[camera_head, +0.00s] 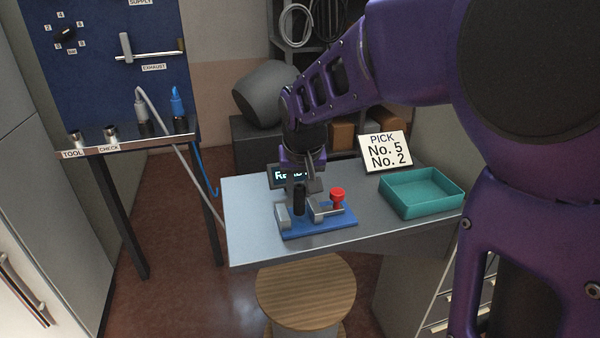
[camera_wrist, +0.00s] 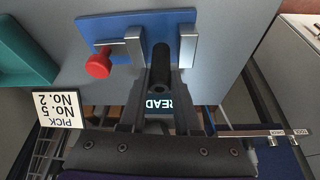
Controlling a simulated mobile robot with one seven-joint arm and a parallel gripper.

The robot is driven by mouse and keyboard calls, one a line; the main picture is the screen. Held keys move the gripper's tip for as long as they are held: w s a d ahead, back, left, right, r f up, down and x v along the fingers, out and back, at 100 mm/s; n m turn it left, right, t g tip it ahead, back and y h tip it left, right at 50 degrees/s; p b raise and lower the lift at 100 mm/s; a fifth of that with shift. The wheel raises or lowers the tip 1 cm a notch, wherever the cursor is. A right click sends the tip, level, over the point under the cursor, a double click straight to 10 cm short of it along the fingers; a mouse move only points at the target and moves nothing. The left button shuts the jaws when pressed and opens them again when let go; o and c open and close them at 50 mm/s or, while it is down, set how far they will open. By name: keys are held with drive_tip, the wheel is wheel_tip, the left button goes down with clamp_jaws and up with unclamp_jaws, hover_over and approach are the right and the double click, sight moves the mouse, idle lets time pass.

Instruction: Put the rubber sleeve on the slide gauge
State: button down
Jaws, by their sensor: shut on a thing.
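The slide gauge has a blue base (camera_head: 320,230), two metal jaws and a red knob (camera_head: 337,196); it lies on the grey table. It also shows in the wrist view, with its blue base (camera_wrist: 105,28), left jaw (camera_wrist: 132,48), right jaw (camera_wrist: 187,45) and red knob (camera_wrist: 98,65). The black rubber sleeve (camera_head: 299,203) stands upright in my gripper (camera_head: 301,185). In the wrist view my gripper (camera_wrist: 160,85) is shut on the sleeve (camera_wrist: 160,62), which appears between the two jaws. I cannot tell whether its lower end touches the base.
A teal tray (camera_head: 425,207) stands at the table's right, before a sign (camera_head: 386,151) reading PICK No. 5 No. 2. A small lit display (camera_head: 281,176) is behind the gauge. A round stool (camera_head: 306,290) stands in front. The table's left part (camera_head: 245,215) is clear.

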drive_tip(key=shift+f, duration=0.7)
drive_tip(key=shift+f, duration=0.15)
drive_tip(key=c, duration=0.6)
unclamp_jaws()
